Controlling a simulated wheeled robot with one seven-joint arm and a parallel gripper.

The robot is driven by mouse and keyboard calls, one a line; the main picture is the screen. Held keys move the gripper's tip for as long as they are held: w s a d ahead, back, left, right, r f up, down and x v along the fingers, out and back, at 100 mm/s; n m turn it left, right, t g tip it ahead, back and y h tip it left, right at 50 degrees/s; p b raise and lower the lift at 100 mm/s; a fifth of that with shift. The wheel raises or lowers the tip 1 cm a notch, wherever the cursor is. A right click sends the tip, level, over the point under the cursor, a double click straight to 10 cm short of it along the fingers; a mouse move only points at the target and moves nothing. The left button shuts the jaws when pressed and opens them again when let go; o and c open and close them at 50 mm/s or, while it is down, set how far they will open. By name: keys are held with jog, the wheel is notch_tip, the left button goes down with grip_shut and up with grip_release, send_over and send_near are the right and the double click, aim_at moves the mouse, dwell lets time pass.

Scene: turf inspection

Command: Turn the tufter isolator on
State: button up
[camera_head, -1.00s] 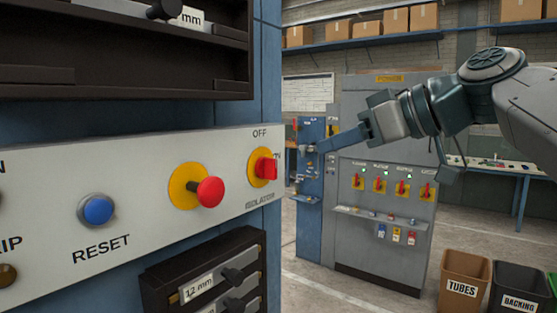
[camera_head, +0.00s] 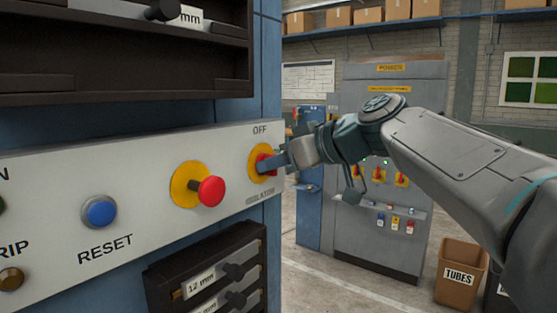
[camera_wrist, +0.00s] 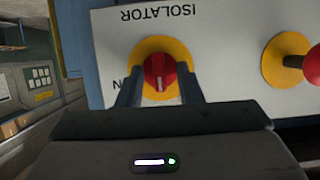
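The isolator switch is a red knob on a yellow round plate (camera_head: 255,170) at the right end of the white panel, with OFF printed above it. In the wrist view, which is upside down, the red knob (camera_wrist: 160,72) has a white mark toward the picture's bottom, the OFF side. ON is partly hidden behind a finger. My gripper (camera_wrist: 159,92) is open, one finger on each side of the knob, with narrow gaps seeming to show. In the head view my gripper (camera_head: 279,160) reaches the knob from the right and hides part of it.
A red mushroom button (camera_head: 211,191) on a yellow plate sits just left of the isolator. A blue RESET button (camera_head: 98,212) is further left. Dark drawers (camera_head: 208,283) jut out below the panel, and a dark rack (camera_head: 120,65) overhangs above.

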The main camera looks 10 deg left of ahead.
grip_shut()
jog(key=m+g+y, duration=0.1)
jog(key=m+y, duration=0.1)
jog(key=m, duration=0.2)
jog(key=m+g+y+b, duration=0.1)
jog(key=m+g, duration=0.1)
jog(key=m, duration=0.3)
jog(key=w+f+m+g+y, duration=0.1)
jog(key=m+g+y, duration=0.1)
jog(key=m, duration=0.2)
jog(key=shift+d+y, duration=0.25)
jog(key=shift+y, duration=0.05)
dwell(0.6)
jog(key=shift+m, duration=0.4)
